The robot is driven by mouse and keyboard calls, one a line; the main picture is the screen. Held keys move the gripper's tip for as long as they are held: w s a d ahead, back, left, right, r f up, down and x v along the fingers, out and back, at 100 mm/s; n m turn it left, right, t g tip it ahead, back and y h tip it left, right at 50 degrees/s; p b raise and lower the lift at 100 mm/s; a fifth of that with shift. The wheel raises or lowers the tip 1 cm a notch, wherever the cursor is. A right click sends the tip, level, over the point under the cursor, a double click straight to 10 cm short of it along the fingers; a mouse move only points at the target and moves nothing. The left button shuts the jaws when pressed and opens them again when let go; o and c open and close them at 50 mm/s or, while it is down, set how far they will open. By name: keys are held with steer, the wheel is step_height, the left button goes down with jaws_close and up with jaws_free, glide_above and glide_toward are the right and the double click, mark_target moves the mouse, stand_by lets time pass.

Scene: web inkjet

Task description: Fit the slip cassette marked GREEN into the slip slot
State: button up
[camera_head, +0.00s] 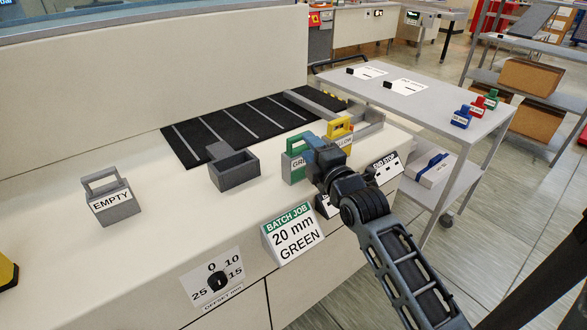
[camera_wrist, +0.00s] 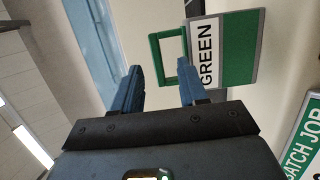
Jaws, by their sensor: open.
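The green cassette (camera_head: 292,167), with a grey edge, a green loop handle and a GREEN label, stands on the counter, partly hidden by my arm. My gripper (camera_head: 308,143) is open beside its top. In the wrist view my two blue fingers (camera_wrist: 158,80) are apart with nothing held. The green cassette (camera_wrist: 238,52) shows ahead and to the right there, its handle just beyond the right fingertip. I cannot tell the depth between them. A small grey open-topped box (camera_head: 234,171), which looks like the slip slot, sits at the front of the black striped mat and appears empty.
A yellow cassette (camera_head: 341,132) stands right behind the green one. A grey EMPTY cassette (camera_head: 112,204) stands at left. The BATCH JOB sign (camera_head: 291,234) reads 20 mm GREEN. An offset dial (camera_head: 217,281) is on the counter front. The counter between EMPTY and the grey box is clear.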

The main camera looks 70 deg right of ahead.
steer(key=p+x, duration=0.1)
steer(key=x, duration=0.6)
steer(key=shift+w+r, duration=0.15)
steer(key=shift+w, duration=0.15)
jaws_close()
stand_by(1.2)
